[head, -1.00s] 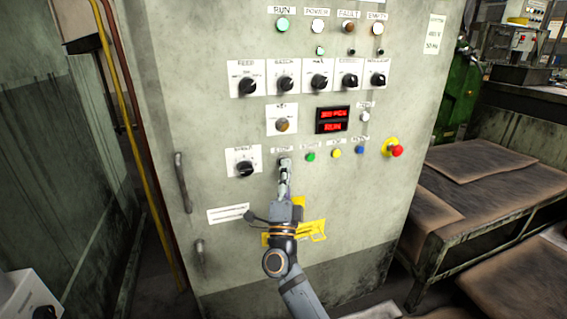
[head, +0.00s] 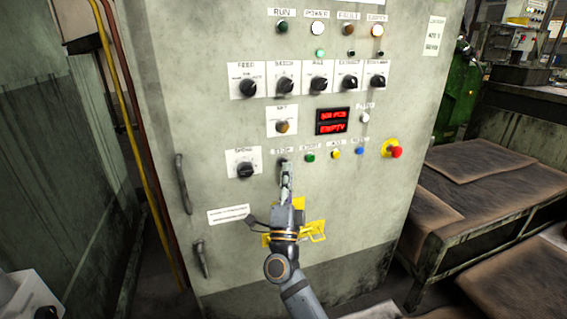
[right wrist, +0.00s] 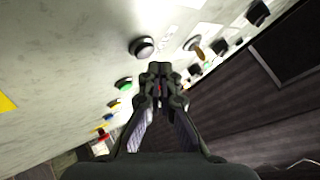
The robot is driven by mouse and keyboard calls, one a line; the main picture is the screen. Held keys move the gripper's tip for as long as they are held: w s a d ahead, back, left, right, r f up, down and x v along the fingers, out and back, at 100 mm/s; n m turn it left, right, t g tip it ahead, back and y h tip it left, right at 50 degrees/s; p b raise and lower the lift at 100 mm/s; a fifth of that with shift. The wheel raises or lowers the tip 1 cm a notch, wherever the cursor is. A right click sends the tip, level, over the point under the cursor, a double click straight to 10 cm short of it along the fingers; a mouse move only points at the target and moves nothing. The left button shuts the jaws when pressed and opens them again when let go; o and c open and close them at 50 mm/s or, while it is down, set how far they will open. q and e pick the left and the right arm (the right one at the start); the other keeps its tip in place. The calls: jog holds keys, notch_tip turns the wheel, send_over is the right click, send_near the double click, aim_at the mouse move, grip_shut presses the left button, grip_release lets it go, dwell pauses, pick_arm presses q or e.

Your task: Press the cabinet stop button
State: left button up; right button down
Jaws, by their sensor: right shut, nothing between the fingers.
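The grey cabinet (head: 350,200) stands upright in front of me with lamps, knobs and buttons. The stop button sits at the left end of the lower button row, under its label (head: 282,150). In the head view my right gripper (head: 285,165) is shut and empty, and its fingertips cover most of that button. In the right wrist view the dark round stop button (right wrist: 142,47) shows just beside the fingertips (right wrist: 158,70). I cannot tell whether they touch it. My left gripper is not in view.
Right of the fingertips are a green button (head: 310,157), a yellow button (head: 335,153), a blue button (head: 359,150) and a red emergency knob (head: 396,152). A dark knob (head: 244,170) is to the left. A bench (head: 480,190) with brown sheets stands right of the cabinet.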

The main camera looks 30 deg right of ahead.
jog(key=shift+s+a, duration=0.2)
jog(key=shift+s, duration=0.6)
jog(key=shift+s+a, duration=0.2)
jog(key=shift+s, duration=0.65)
jog(key=shift+s+a, duration=0.2)
jog(key=shift+s, duration=0.6)
